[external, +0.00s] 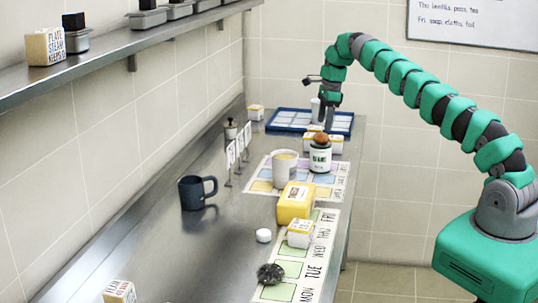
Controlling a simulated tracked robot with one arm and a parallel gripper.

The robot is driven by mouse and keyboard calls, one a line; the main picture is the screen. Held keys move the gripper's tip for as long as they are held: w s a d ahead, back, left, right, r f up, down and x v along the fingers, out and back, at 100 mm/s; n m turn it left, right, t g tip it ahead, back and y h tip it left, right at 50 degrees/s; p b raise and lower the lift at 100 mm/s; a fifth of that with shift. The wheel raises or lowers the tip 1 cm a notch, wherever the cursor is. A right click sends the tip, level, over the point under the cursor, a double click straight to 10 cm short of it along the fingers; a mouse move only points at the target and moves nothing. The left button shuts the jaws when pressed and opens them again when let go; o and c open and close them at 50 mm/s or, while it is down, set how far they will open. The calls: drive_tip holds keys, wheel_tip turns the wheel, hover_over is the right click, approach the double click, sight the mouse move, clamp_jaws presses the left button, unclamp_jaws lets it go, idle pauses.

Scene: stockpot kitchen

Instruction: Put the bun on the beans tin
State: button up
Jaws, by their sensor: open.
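A round orange-brown bun (321,138) sits on top of a white tin with a dark green label (320,157), which I take to be the beans tin; the lettering is too small to read surely. The tin stands upright on the far part of the steel counter. My gripper (324,121) points down just behind and above the bun, over the near edge of the blue tray. It is open and appears apart from the bun. Its fingertips are small and partly hidden by the things in front.
The blue tray (289,127) lies at the counter's far end. A white cup (284,168), yellow block (295,203) and small boxes (301,233) stand nearby on printed mats. A dark mug (197,192) is at left. A shelf (100,58) runs along the left wall.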

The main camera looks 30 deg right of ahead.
drive_tip(key=shift+s+d+r, duration=0.1)
drive_tip(key=shift+d+r, duration=0.05)
drive_tip(key=shift+r, duration=0.95)
drive_tip(key=shift+d+r, duration=0.1)
drive_tip(key=shift+r, duration=0.95)
drive_tip(key=shift+s+d+r+p, duration=0.1)
drive_tip(key=shift+d+r+p, duration=0.1)
drive_tip(key=shift+r+p, duration=1)
